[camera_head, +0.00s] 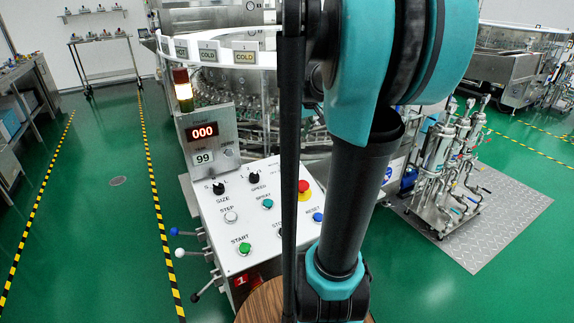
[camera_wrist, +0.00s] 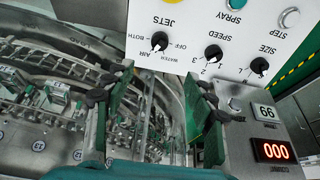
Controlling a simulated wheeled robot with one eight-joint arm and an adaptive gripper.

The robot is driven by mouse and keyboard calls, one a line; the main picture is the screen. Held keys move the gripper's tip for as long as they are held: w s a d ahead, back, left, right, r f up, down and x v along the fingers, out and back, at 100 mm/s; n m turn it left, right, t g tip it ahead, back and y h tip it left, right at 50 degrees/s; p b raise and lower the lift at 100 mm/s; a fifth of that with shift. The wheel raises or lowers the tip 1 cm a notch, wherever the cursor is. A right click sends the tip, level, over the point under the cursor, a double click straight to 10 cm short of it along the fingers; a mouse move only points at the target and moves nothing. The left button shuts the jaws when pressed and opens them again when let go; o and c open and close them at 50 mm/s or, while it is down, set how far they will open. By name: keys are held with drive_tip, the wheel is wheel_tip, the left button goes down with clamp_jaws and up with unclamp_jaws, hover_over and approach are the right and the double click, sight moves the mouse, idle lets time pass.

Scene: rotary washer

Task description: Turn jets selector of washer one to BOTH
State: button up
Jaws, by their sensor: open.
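The jets selector (camera_wrist: 159,41) is a small black knob on the white control panel (camera_wrist: 215,45). It shows upside down in the wrist view, with BOTH, AIR, WATER and OFF around it. Its mark seems to point down-left, near AIR, but is too small to be sure. In the head view, my arm hides this part of the panel (camera_head: 215,205). My gripper (camera_wrist: 160,77) is open and empty. Its two green and black fingers stand apart, below the knob in the picture, and do not touch it. The fingers cannot be made out in the head view.
SPEED (camera_wrist: 213,53) and SIZE (camera_wrist: 259,66) knobs, and SPRAY (camera_wrist: 236,4) and STEP (camera_wrist: 289,17) buttons, sit nearby. A red emergency button (camera_head: 304,187) stands out beside my arm. Levers (camera_head: 180,252) project from the panel's left side. A display box (camera_head: 210,135) rises behind.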

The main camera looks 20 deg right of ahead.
sight(287, 164)
drive_tip(key=x, duration=1.7)
drive_tip(key=shift+f, duration=0.15)
drive_tip(key=c, duration=1.1)
drive_tip(key=shift+c, duration=0.2)
drive_tip(key=shift+m, duration=0.4)
drive_tip(key=m, duration=0.4)
drive_tip(key=shift+m+h, duration=0.3)
drive_tip(key=m, duration=0.5)
drive_tip(key=shift+m+g+h, duration=0.3)
drive_tip(key=shift+m, duration=0.1)
